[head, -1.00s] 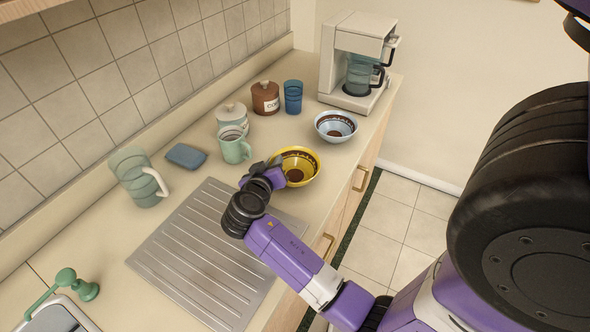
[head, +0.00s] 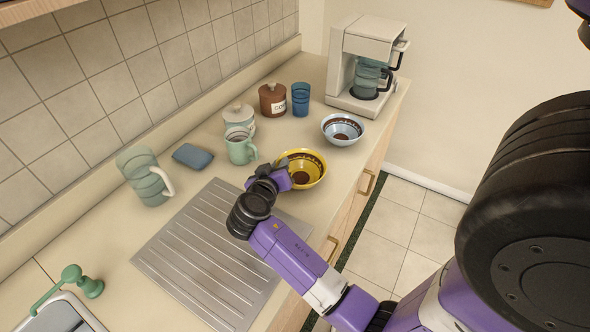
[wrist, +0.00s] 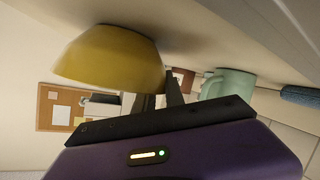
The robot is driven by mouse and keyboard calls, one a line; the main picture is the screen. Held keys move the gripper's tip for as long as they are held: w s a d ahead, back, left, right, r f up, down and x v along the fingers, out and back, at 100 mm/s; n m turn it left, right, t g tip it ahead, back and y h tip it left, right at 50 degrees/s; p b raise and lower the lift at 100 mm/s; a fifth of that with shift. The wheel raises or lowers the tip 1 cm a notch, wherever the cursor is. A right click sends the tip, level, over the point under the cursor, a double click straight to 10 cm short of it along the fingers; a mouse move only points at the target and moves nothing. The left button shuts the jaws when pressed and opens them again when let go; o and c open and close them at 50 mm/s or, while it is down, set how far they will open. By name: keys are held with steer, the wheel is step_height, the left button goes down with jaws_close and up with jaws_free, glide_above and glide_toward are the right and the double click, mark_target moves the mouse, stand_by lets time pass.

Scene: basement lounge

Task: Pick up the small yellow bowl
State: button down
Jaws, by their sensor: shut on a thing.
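The small yellow bowl (head: 312,172), with a dark patterned band inside, is upright at the counter's front edge area in the head view. My gripper (head: 283,176) is at its near left side, shut on its rim. In the wrist view the yellow bowl (wrist: 112,58) fills the upper left, with a dark finger of my gripper (wrist: 172,92) against its side. The rest of the grip is hidden. I cannot tell whether the bowl is clear of the counter.
A green mug (head: 240,146) stands just left of the bowl, and a light blue bowl (head: 342,130) behind it. Canisters, a blue cup (head: 300,99) and a coffee maker (head: 368,65) stand farther back. A ribbed drainboard (head: 205,255) lies in front, clear.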

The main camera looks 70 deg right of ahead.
step_height(320, 180, up, 20)
steer(key=b, duration=0.1)
stand_by(0.5)
